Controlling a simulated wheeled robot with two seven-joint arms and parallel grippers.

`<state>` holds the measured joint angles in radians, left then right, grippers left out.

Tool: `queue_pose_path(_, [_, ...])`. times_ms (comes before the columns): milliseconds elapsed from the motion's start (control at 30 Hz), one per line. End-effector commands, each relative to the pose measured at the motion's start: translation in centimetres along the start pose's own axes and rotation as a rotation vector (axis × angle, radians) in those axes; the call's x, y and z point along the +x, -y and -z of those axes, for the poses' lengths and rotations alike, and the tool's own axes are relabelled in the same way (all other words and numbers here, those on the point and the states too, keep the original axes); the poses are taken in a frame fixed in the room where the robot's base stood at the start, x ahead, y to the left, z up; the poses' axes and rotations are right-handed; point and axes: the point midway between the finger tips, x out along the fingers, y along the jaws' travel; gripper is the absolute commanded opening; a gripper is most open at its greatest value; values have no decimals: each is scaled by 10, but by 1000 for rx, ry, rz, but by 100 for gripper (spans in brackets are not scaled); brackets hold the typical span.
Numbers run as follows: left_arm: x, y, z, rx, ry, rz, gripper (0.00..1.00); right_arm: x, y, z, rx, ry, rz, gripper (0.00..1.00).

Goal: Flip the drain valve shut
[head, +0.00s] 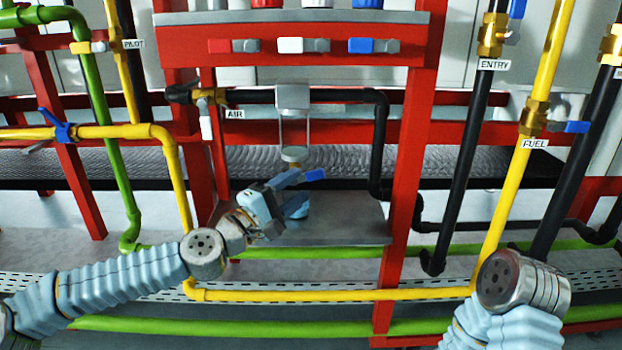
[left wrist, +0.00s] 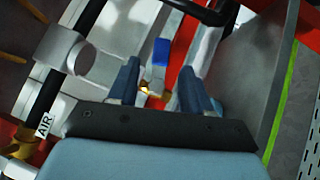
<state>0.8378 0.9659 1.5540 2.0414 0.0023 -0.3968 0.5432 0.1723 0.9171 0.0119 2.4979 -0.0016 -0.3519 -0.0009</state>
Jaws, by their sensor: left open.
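A small valve with a blue-tipped lever (head: 314,175) sits under the grey filter unit (head: 292,97) in the middle of the red frame. No label shows on it; it fits the drain valve. The lever points out to the right. My left gripper (head: 294,193) is open just below and left of the lever. In the left wrist view the blue tip (left wrist: 161,50) appears between and beyond the two open fingers (left wrist: 160,74), with a bit of brass behind. I cannot tell whether they touch. My right forearm is at lower right; its gripper is out of view.
The AIR pipe (head: 258,96) runs above my left gripper. A red post (head: 404,150) and black pipe (head: 378,145) stand to its right. Yellow pipe (head: 330,295) runs low in front.

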Motion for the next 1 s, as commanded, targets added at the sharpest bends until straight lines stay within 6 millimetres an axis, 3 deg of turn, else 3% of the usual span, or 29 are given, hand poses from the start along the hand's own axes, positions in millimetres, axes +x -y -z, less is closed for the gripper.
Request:
queue_pose_path(100, [25,0,-1,0,2,0,49,1,0,0,0,0,0,0])
queue_pose_path(300, [49,0,0,-1,0,0,49,0,0,0,0,0,0,0])
queue_pose_path(667, [54,1,0,0,0,1,49,0,0,0,0,0,0,0])
queue_pose_path(1000, [54,1,0,0,0,1,0,0,0,0,0,0,0,0])
